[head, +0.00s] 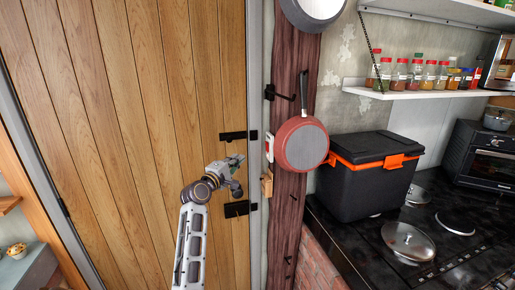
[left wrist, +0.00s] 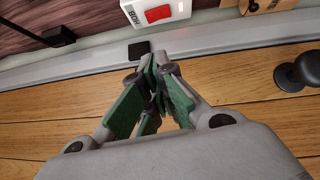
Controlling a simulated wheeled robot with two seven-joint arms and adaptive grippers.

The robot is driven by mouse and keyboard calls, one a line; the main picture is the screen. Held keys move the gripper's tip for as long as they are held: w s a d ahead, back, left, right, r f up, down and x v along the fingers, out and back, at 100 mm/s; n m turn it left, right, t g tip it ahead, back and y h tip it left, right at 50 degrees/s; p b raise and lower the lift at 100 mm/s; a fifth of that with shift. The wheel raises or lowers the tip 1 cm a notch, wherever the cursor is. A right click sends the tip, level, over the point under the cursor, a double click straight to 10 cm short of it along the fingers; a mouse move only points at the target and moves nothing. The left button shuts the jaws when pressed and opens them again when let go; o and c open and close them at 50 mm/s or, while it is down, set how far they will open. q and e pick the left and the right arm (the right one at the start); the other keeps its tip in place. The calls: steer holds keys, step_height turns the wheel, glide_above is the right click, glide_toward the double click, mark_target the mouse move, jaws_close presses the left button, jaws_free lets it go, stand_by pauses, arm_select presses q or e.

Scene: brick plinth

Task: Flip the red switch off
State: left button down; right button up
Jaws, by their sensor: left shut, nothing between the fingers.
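The red switch (left wrist: 157,14) sits on a white box at the top of the left wrist view, cut off by the picture edge. In the head view a white box with red (head: 269,147) shows small at the edge of the wooden post, just left of the red pan. Whether the switch is on or off cannot be told. My left gripper (head: 238,160) is shut and empty, in front of the wooden door and left of the box. In the left wrist view the green-padded fingertips (left wrist: 155,72) meet below the switch, apart from it. My right gripper is not in view.
A red pan (head: 301,144) hangs on the post close to the switch. Black door fittings (head: 237,209) and a small wooden block (head: 267,185) are near my left gripper. A black box with an orange latch (head: 368,177) stands on the counter at right.

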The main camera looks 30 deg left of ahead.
mark_target(267, 147)
arm_select(q)
steer(key=shift+w+a+r+p, duration=0.15)
steer(key=shift+w+p, duration=0.15)
steer(key=shift+w, duration=1.15)
steer(key=shift+w+a+r+p, duration=0.1)
steer(key=shift+w+r+p, duration=0.15)
steer(key=shift+w, duration=1.2)
steer(key=shift+w+a+r+p, duration=0.15)
steer(key=shift+w+p, duration=0.2)
steer(key=shift+w, duration=1.1)
steer(key=shift+w+d+r+p, duration=0.1)
steer(key=shift+w+d+p, duration=0.25)
steer(key=shift+w+d, duration=0.35)
steer(key=shift+w+d+r+p, duration=0.1)
steer(key=shift+w+d+p, duration=0.3)
steer(key=shift+w, duration=0.45)
steer(key=shift+w+d, duration=0.1)
steer(key=shift+d, duration=0.1)
steer(key=shift+f, duration=0.1)
steer(key=shift+a, duration=0.1)
